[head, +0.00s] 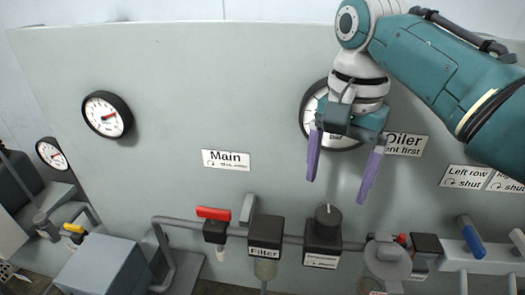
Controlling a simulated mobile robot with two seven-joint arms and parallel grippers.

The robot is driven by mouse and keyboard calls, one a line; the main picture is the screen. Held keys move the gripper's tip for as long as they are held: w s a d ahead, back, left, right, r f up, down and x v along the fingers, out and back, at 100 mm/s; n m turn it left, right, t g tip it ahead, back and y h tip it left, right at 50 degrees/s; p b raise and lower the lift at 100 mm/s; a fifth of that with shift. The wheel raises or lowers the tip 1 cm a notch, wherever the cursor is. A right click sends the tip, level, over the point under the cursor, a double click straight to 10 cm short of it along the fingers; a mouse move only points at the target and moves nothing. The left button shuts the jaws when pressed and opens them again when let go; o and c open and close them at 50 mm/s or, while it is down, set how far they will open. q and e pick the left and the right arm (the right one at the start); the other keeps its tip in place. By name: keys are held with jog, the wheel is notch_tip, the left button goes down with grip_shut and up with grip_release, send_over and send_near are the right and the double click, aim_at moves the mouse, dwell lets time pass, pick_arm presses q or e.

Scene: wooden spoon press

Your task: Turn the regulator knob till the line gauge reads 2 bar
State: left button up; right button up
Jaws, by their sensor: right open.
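The black regulator knob (327,216) stands on a dark block (323,246) in the grey pipe, low in the head view. The block's label is too small to read. My right gripper (337,190) hangs above the knob with its two purple fingers spread, empty and apart from it. A round gauge (310,108) on the panel is mostly hidden behind this gripper, so its reading cannot be seen. Another gauge (107,115) at the left shows a red needle; its figures are too small to read. I cannot tell which is the line gauge. My left gripper is not in view.
A red-handled valve (214,213) and a filter (265,232) sit left of the knob. A third gauge (52,154) is far left. The panel (200,80) is mostly bare.

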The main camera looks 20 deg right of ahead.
aim_at(329, 214)
notch_tip(329, 214, down, 9)
jog(key=shift+f+b, duration=0.1)
jog(key=shift+b, duration=0.7)
jog(key=c, duration=1.4)
jog(key=shift+o, duration=0.2)
